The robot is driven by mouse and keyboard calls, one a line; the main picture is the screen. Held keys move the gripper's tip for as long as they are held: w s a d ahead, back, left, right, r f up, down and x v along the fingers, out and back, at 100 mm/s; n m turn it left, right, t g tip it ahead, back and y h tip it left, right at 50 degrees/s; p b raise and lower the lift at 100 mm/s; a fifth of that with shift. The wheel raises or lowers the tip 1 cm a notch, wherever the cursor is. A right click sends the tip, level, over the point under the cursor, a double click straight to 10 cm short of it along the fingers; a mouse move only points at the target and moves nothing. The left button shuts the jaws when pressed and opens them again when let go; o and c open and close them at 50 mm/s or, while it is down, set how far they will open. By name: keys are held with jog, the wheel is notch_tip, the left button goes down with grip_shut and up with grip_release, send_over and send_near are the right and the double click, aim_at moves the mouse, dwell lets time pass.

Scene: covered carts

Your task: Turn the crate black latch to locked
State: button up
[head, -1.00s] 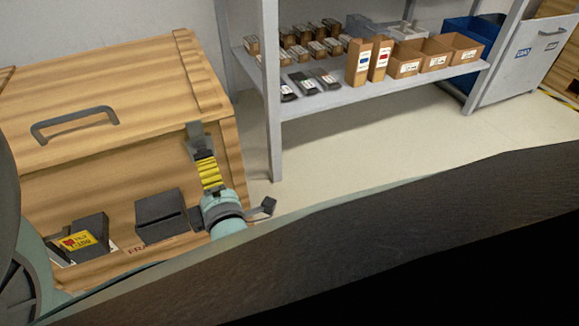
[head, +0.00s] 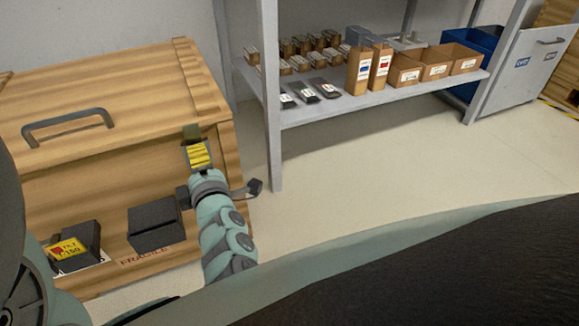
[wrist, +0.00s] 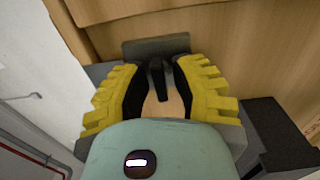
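The wooden crate (head: 90,165) stands at the left with its lid closed. Its black latch (head: 191,132) is at the upper right of the front face, partly hidden by my gripper (head: 198,155). In the wrist view the latch shows as a dark plate (wrist: 155,47) with a narrow black lever (wrist: 157,82) sticking out toward the camera. My gripper's yellow fingers with black pads (wrist: 158,78) stand one on each side of the lever. The fingers are apart; whether the pads touch the lever I cannot tell.
A dark handle (head: 68,125) is on the crate lid. Black boxes (head: 154,222) and a box with a yellow label (head: 72,248) are at the crate's lower front. A grey shelf (head: 345,100) with cartons stands to the right. The floor (head: 370,155) between is clear.

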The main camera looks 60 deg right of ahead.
grip_shut()
jog(key=shift+s, duration=0.1)
